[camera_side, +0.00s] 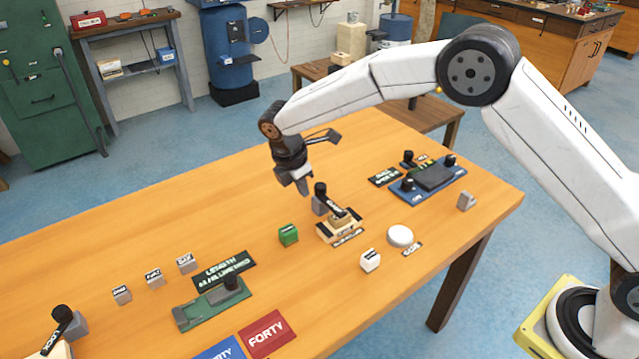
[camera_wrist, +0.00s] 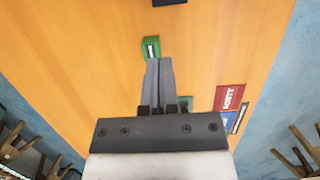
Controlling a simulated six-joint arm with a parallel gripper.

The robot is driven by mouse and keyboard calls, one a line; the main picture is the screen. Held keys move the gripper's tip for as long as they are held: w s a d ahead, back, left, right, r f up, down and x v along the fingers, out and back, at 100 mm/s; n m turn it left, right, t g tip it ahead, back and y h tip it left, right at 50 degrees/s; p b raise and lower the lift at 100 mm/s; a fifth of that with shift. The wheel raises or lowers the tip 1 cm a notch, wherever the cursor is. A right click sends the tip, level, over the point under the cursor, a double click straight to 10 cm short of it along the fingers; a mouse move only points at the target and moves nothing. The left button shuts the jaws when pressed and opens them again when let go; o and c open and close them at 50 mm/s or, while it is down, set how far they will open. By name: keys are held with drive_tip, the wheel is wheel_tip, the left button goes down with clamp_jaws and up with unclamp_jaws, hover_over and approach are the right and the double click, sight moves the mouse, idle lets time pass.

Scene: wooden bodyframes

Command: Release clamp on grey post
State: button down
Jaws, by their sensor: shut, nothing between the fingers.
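A grey post (camera_side: 319,206) with a black-knobbed lever (camera_side: 333,204) stands at the back of a wooden piece near the table's middle in the side view. The lever lies forward over the wood; its label is too small to read. A second grey post (camera_side: 73,325) with a black lever (camera_side: 57,330) stands at the lower left, cut by the frame edge. My gripper (camera_side: 303,186) is shut and empty above the table, just behind and left of the middle post, apart from it. In the wrist view its fingertips (camera_wrist: 160,61) are together, with a green block (camera_wrist: 151,47) just beyond them.
A white round disc (camera_side: 400,236) and a white block (camera_side: 371,261) lie right of the wooden piece. A blue fixture (camera_side: 436,180) is at the back right. A green fixture (camera_side: 212,302) and several grey blocks stand left. The table's back left is clear.

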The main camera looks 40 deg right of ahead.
sight(330, 200)
drive_tip(key=shift+f, duration=0.1)
drive_tip(key=x, duration=1)
drive_tip(key=shift+d+f, duration=0.1)
drive_tip(key=shift+d+r, duration=0.2)
drive_tip(key=shift+d, duration=1.75)
